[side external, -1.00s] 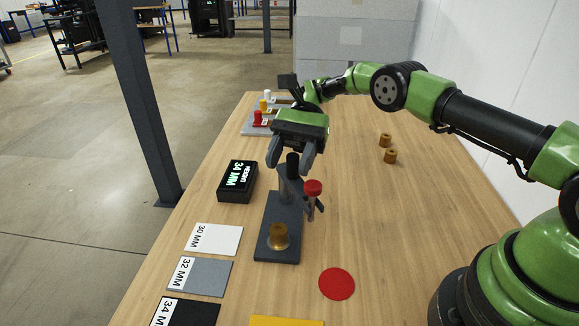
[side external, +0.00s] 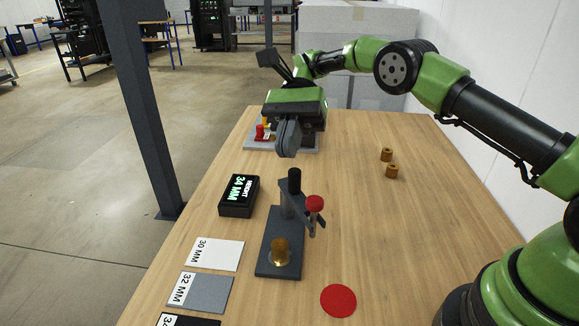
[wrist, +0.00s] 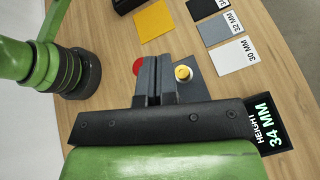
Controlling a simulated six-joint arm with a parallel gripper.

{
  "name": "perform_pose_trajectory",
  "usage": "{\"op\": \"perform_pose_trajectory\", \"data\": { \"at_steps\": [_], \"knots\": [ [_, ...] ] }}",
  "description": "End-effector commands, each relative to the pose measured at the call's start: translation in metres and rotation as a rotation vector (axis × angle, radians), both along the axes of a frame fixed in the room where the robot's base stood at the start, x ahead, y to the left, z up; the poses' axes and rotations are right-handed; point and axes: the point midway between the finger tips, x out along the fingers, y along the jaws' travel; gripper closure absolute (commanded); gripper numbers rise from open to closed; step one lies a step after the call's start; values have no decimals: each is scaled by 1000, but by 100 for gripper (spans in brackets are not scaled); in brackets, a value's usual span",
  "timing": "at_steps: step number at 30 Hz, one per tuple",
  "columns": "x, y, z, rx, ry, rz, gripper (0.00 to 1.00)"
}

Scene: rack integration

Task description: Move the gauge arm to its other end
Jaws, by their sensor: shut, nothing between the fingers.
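The gauge stands on a dark grey base (side external: 265,262) at the middle of the table. Its upright post has a black knob (side external: 294,181) on top. The gauge arm (side external: 311,222) with a red knob (side external: 315,203) points to the right of the post, away from the brass part (side external: 281,250) on the base. My gripper (side external: 286,153) is shut and empty, above and behind the post, apart from it. In the wrist view, the shut fingers (wrist: 155,72) hide the post and arm; the brass part (wrist: 183,73) shows beside them.
A black display (side external: 238,195) reading 34 MM stands left of the gauge. White (side external: 222,256), grey (side external: 205,295) and black cards, marked with sizes, lie at front left. A red disc (side external: 338,301) lies front right. Two brass parts (side external: 389,163) stand at right. A tray (side external: 262,146) is behind.

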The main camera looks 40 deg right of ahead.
Motion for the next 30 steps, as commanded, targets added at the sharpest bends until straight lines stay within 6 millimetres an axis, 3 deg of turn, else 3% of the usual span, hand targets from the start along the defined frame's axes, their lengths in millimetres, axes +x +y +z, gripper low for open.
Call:
{"op": "perform_pose_trajectory", "data": {
  "at_steps": [5,9,12,16,21,30],
  "knots": [
    [-15,36,-20,-558,71,28,100],
    [-16,58,-25,-1010,-25,-106,100],
    [-12,72,-20,-1224,-146,-253,100],
    [-7,86,-12,-1366,-281,-429,100],
    [-4,93,-7,-1417,-355,-535,100],
    [-6,84,-27,-1423,-354,-539,100]
  ]
}}
